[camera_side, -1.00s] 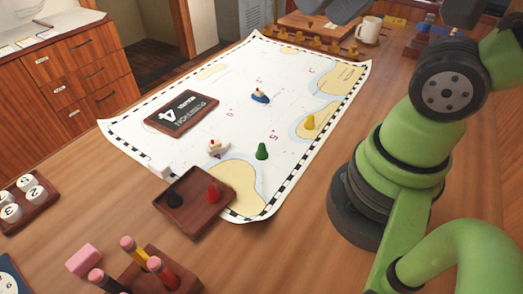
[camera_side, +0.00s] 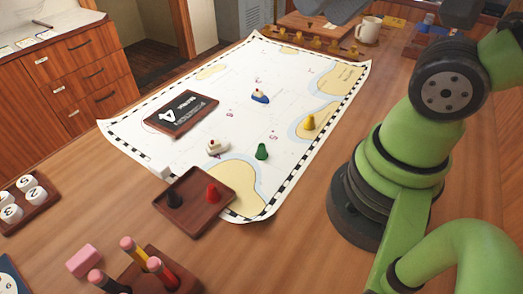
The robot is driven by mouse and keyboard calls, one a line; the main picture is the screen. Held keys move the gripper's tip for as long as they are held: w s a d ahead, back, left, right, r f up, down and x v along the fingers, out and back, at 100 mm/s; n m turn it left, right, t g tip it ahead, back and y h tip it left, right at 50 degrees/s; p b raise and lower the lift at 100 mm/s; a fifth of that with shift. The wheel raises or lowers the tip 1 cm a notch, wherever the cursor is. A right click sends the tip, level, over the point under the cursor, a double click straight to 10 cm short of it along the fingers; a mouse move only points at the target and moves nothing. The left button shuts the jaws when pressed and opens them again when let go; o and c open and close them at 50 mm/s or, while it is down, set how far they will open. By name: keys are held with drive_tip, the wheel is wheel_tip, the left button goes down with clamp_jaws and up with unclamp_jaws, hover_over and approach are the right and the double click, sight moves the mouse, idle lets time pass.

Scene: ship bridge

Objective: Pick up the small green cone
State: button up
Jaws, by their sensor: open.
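My gripper (camera_side: 345,12) shows only in part as dark grey pieces at the top edge, cut off by the frame. It is open, well beyond the green cone and apart from it.
On the chart are a yellow cone (camera_side: 308,122), a blue-hulled boat (camera_side: 260,97), a white boat (camera_side: 217,146) and a black sign (camera_side: 181,113). A tray (camera_side: 192,222) holds a red cone (camera_side: 213,193) and a black cone (camera_side: 174,196). A mug (camera_side: 370,30) stands behind.

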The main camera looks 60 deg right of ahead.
drive_tip(key=n, duration=0.1)
drive_tip(key=n+g+h, duration=0.2)
drive_tip(key=n+g, duration=0.5)
drive_tip(key=n, duration=1.9)
hover_over(261, 145)
wheel_tip(261, 145, down, 21)
drive_tip(key=shift+s+f, duration=0.1)
wheel_tip(261, 145, down, 4)
drive_tip(key=shift+r, duration=0.1)
drive_tip(key=shift+d+f, duration=0.1)
drive_tip(key=shift+f, duration=2.95)
drive_tip(key=c, duration=1)
